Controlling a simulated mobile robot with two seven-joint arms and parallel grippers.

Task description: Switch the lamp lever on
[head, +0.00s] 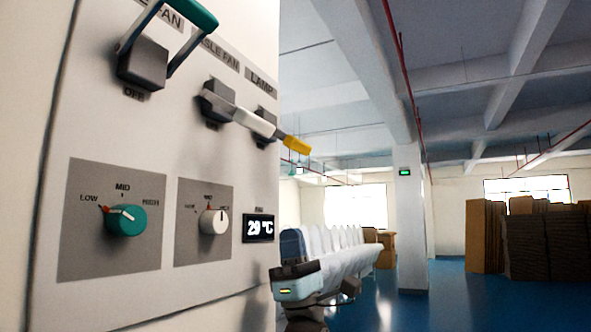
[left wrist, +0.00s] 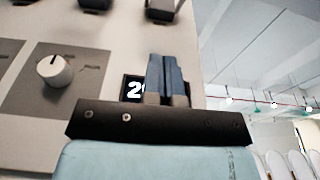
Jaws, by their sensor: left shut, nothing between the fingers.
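The lamp lever (head: 297,144) has a yellow grip and sticks out from a dark mount under the LAMP label, at the right end of the wall panel. The white lever beside it partly covers its arm in the head view. In the left wrist view only a dark mount (left wrist: 160,10), likely the lamp lever's, shows at the top edge; its grip is out of view. My left gripper (head: 291,236) is below the yellow grip, fingers pointing up, apart from it. Its blue fingers (left wrist: 165,62) are shut and empty, covering part of the temperature display. My right gripper is not in view.
The panel (head: 150,180) also carries a teal-handled fan lever (head: 192,12), a white lever (head: 254,121), a teal knob (head: 126,220), a white knob (head: 213,221) and a display (head: 258,228). A row of white toilets (head: 345,247) stands behind my gripper.

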